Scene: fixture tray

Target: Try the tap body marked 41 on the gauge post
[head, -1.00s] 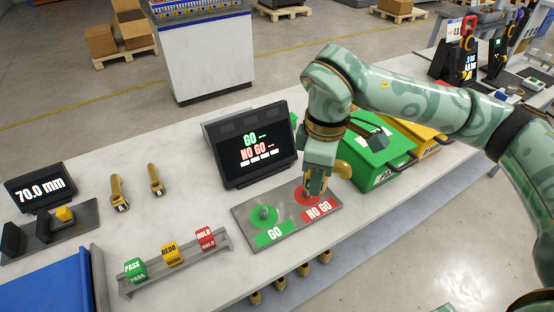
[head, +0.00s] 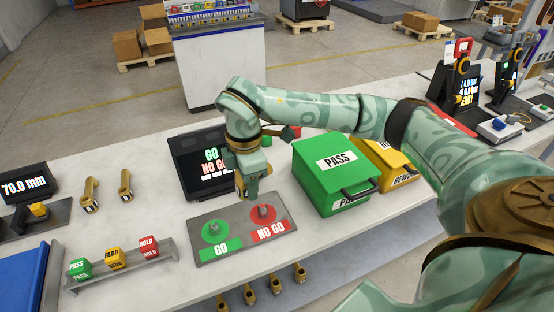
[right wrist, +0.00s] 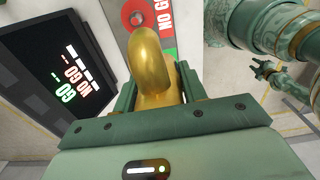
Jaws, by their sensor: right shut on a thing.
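My right gripper (head: 245,190) is shut on a brass tap body, held above the gauge plate (head: 207,258), near its back edge. The tap body (right wrist: 153,65) fills the middle of the right wrist view between the fingers; no mark is readable on it. The plate carries a green GO post (head: 215,228) and a red NO GO post (head: 264,211). The NO GO post (right wrist: 137,18) shows beyond the tap in the right wrist view; they look apart. My left gripper (right wrist: 266,71) is small at the right of that view, its fingers apart and empty.
A gauge display (head: 190,165) stands behind the plate. PASS (head: 310,180) and REWORK (head: 395,180) bins stand to its right. Two loose brass taps (head: 90,195) lie left. A rail (head: 125,272) holds PASS, REDO and HOLD blocks. Several taps (head: 276,285) hang along the front edge.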

